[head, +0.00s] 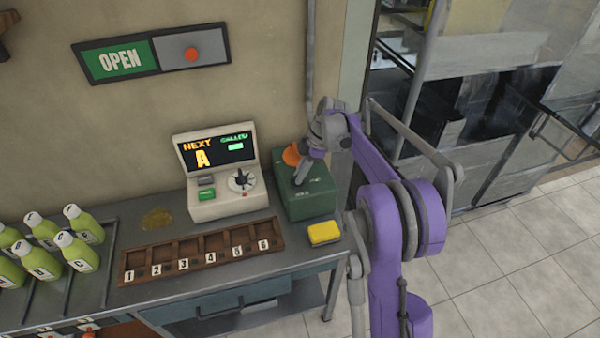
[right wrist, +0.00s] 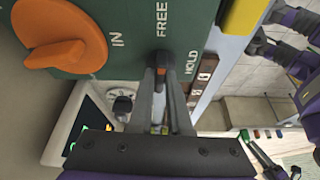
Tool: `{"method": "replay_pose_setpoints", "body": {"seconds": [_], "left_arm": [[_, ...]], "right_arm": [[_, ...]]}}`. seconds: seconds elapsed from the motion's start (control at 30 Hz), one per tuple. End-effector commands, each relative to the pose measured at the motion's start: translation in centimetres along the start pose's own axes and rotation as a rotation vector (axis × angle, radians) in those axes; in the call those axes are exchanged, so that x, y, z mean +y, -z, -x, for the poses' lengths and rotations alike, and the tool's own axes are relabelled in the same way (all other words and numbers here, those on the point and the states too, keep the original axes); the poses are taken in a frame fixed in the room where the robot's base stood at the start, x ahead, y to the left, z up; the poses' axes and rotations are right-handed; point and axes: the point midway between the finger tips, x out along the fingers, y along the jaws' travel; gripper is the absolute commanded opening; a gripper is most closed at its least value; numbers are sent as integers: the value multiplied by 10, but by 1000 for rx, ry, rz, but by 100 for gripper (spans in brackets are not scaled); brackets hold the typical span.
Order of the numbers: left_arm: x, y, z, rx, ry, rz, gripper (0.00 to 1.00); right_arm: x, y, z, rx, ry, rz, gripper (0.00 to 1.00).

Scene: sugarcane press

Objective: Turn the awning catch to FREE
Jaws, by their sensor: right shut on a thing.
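The green box (head: 308,190) stands at the right end of the bench against the wall. In the right wrist view its face shows the words FREE, HOLD and IN. My right gripper (head: 298,181) reaches down to this box and is shut on the small catch. In the right wrist view the catch (right wrist: 161,71) shows as a dark piece with a bit of orange between my fingertips, beside the words FREE and HOLD. The fingers cover most of it, so I cannot tell which word it points to. My left gripper is not in view.
A large orange knob (head: 291,154) sits on the same box, close to my gripper. A white display unit (head: 220,180) stands left of it. A yellow sponge (head: 323,233) lies in front. A numbered wooden tray (head: 200,250) and green bottles (head: 75,252) are further left.

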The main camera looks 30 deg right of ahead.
Motion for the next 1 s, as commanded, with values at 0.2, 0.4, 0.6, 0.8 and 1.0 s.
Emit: {"method": "replay_pose_setpoints", "body": {"seconds": [0.2,0.4,0.6,0.8,1.0], "left_arm": [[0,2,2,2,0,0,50],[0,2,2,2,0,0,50],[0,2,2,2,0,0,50],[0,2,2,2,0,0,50],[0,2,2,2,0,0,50]], "right_arm": [[1,0,0,-2,25,60,0],[1,0,0,-3,33,79,0],[1,0,0,-3,33,80,0],[1,0,0,-2,33,80,27],[1,0,0,-2,33,79,46]]}}
